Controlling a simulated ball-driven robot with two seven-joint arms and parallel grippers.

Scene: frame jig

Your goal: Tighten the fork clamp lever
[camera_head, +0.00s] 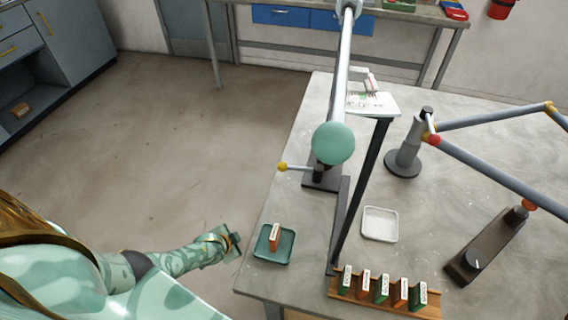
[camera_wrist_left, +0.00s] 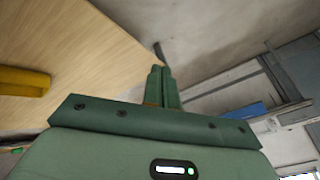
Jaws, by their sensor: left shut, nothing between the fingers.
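A small lever with a yellow ball tip (camera_head: 283,167) sticks out to the left from a dark clamp base (camera_head: 322,182) on the table's left side. A large teal ball (camera_head: 334,143) hides part of that clamp. A second dark stand (camera_head: 487,245) with an orange-red knob is at the right; I cannot tell for certain which belongs to the fork clamp. My left gripper (camera_head: 236,241) is off the table's left edge, below and left of the yellow-tipped lever, apart from it. Its green fingers (camera_wrist_left: 163,87) are shut and empty in the left wrist view. My right gripper is out of view.
A teal tray (camera_head: 262,252) with an orange block stands near the gripper. A wooden rack (camera_head: 372,304) of several labelled blocks, a white tray (camera_head: 380,236) and a grey post (camera_head: 403,160) holding tubes (camera_head: 490,165) occupy the table (camera_head: 300,235). Floor at left is clear.

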